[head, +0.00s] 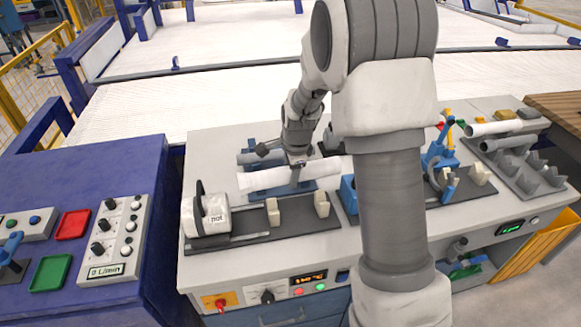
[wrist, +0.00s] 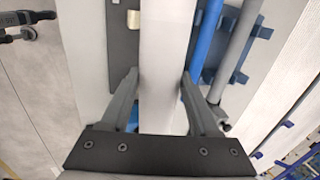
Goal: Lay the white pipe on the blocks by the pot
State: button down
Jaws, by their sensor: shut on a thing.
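The white pipe (head: 258,180) runs nearly level across the table in the head view. My gripper (head: 297,163) is shut on it near its middle. In the wrist view the pipe (wrist: 167,50) passes between the two fingers. The white cylinder labelled "pot" (head: 212,216) stands at the left end of a dark base plate. Two cream blocks, the left one (head: 273,211) and the right one (head: 321,204), stand on that plate, on the near side of the pipe. One block also shows in the wrist view (wrist: 133,20). The pipe is apart from both blocks; its exact height is unclear.
A blue rack (head: 303,187) with grey and blue pipes lies behind and under the held pipe. My arm hides part of the table's middle. A blue clamp fixture (head: 440,160) and a grey notched rack (head: 525,175) stand at the right. A control console (head: 120,235) is left.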

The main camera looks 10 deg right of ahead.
jog(key=shift+w+m, duration=0.25)
jog(key=shift+m, duration=0.05)
notch_tip(320, 180, down, 10)
jog(key=b, duration=0.7)
jog(key=shift+f, duration=0.25)
jog(key=shift+c, duration=0.2)
grip_release()
jog(key=shift+r, duration=0.15)
